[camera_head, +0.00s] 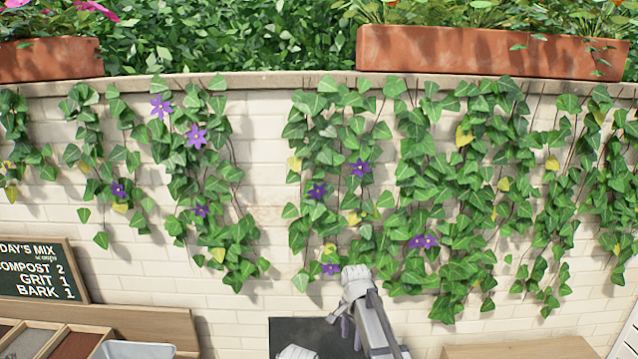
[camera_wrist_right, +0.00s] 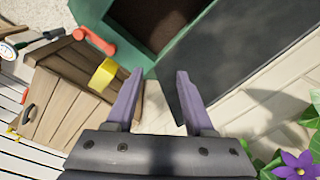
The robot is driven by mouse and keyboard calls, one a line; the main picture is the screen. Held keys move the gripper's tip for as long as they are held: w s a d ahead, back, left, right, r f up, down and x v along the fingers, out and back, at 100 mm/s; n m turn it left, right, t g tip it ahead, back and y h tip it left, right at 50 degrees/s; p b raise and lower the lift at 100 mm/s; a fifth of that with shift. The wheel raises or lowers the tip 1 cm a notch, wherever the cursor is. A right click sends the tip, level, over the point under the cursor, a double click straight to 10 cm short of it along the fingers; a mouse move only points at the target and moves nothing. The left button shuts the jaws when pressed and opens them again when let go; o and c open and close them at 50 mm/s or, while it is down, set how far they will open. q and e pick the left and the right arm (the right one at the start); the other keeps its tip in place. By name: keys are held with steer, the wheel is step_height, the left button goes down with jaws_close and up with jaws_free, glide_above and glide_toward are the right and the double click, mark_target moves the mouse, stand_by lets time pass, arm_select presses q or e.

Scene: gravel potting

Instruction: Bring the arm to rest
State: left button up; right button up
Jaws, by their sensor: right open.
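My right gripper (camera_head: 350,335) is low in the head view, in front of the pale brick wall, with its purple fingers partly hidden behind my grey wrist. In the right wrist view the same gripper (camera_wrist_right: 160,73) has its two purple fingers spread apart, with nothing between them. The fingers point toward a green-rimmed box (camera_wrist_right: 178,55) with dark brown contents, and show apart from it. A small pale piece of my arm shows at the bottom edge of the head view; I cannot make out a left gripper there.
A chalkboard (camera_head: 40,270) reads compost 2, grit 1, bark 1. Below it are a compartmented wooden tray (camera_head: 55,326) and a grey tub (camera_head: 135,349). A dark panel (camera_head: 290,335) is beside my gripper. Ivy (camera_head: 440,180) hangs close behind.

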steer(key=s+d+n, duration=0.4)
steer(key=s+n, duration=0.1)
steer(key=s, duration=0.6)
steer(key=s+d+n, duration=0.4)
steer(key=s+n, duration=0.1)
steer(key=s, duration=0.5)
arm_select(q)
step_height(320, 180, down, 15)
steer(key=b, duration=1.5)
steer(key=shift+f, duration=0.2)
arm_select(e)
steer(key=s+a+f+n+g+h, duration=0.1)
steer(key=s+a+f+n, duration=0.3)
steer(key=a+f, duration=0.7)
step_height(320, 180, down, 4)
steer(key=shift+s+a+f, duration=0.15)
steer(key=shift+s+f, duration=0.05)
steer(key=shift+s, duration=0.85)
